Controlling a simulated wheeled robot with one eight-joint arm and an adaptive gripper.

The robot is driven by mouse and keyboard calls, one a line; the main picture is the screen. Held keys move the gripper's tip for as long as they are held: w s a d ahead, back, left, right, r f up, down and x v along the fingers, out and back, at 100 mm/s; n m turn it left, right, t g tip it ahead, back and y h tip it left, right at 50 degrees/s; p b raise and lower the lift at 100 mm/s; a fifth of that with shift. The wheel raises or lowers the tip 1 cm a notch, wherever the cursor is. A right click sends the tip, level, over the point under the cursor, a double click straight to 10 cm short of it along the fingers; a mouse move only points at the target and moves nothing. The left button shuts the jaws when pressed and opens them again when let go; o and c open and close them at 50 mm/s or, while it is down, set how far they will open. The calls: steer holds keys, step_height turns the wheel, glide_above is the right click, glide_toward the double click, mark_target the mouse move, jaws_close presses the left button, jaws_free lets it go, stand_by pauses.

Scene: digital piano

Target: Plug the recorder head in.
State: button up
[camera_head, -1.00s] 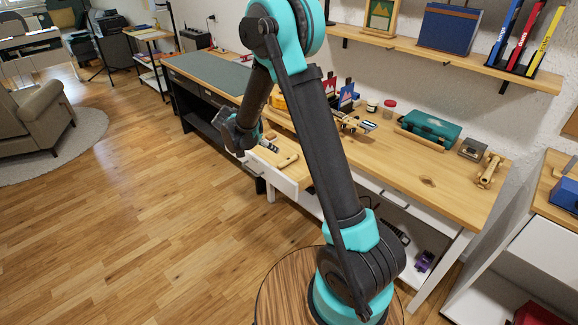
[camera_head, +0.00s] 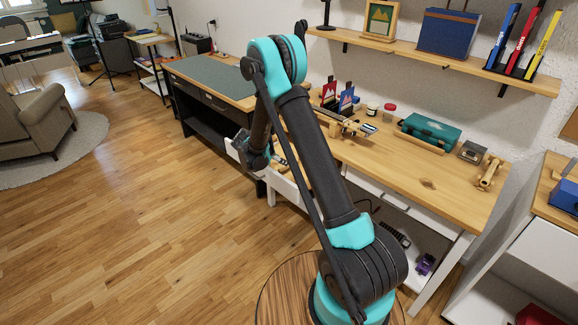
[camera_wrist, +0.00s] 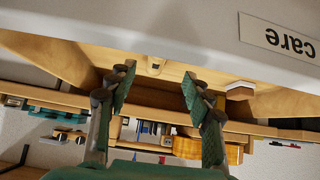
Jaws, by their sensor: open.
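My gripper (camera_head: 246,152) hangs over the open white drawer (camera_head: 284,187) at the bench's left end. In the wrist view my gripper (camera_wrist: 158,82) has its two green-padded fingers apart with nothing between them. The drawer front, labelled "care", shows upside down across the top there (camera_wrist: 190,22). Beyond the fingertips, a small pale piece with a dark spot (camera_wrist: 155,66) and a pale-ended wooden piece (camera_wrist: 239,91) are at the drawer; I cannot tell whether either is the recorder head. My arm hides much of the drawer in the head view.
The wooden bench (camera_head: 430,182) carries a teal case (camera_head: 432,129), a wooden cylinder-like item (camera_head: 489,172), small jars and red and blue pieces. A shelf (camera_head: 430,58) runs above.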

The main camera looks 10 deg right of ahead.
steer(key=shift+d+x, duration=0.2)
steer(key=shift+x, duration=2.5)
steer(key=shift+s+r, duration=0.1)
jaws_close()
